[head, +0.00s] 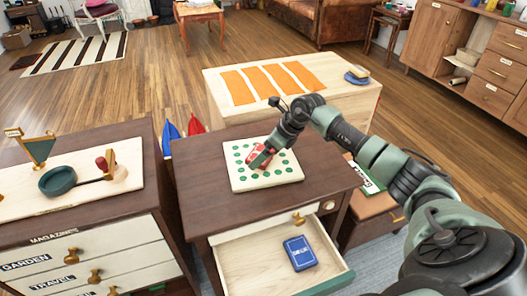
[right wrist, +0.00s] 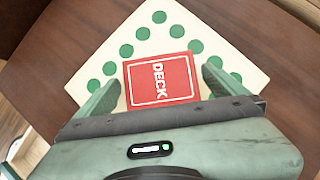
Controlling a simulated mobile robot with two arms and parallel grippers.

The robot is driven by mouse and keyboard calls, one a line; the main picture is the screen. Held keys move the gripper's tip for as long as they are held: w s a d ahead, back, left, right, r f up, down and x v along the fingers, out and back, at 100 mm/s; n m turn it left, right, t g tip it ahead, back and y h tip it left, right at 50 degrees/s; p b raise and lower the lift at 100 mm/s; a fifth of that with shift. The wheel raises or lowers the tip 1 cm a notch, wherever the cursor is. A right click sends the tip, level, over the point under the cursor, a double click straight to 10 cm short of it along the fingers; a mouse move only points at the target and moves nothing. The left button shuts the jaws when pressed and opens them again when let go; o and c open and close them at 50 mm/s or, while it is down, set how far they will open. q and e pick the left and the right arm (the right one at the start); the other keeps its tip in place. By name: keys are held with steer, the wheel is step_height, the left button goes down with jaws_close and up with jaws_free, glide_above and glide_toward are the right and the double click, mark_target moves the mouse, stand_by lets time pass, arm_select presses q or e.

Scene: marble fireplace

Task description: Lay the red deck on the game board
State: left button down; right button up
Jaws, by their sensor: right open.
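The red deck (right wrist: 160,80), a flat box with white lettering "DECK", is at the game board (head: 264,165), a cream square board with green dots on the dark brown cabinet top. In the head view the red deck (head: 260,156) shows partly behind my right gripper (head: 262,160). In the right wrist view the fingers of my right gripper (right wrist: 160,88) stand on either side of the deck, open, with a small gap at the sides. The deck appears to lie on the board, though contact underneath is hidden. The left gripper is not in view.
An open drawer (head: 262,258) below the board holds a blue deck (head: 300,253). A cream-topped cabinet with orange stripes (head: 272,84) stands behind. A magazine cabinet (head: 75,225) with a green bowl (head: 58,180) on top is at left. A blue and a red pointed object stand between the cabinets.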

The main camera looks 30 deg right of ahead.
arm_select(q)
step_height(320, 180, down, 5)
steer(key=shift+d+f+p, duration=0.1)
steer(key=shift+p, duration=0.55)
arm_select(e)
steer(key=v, duration=1.2)
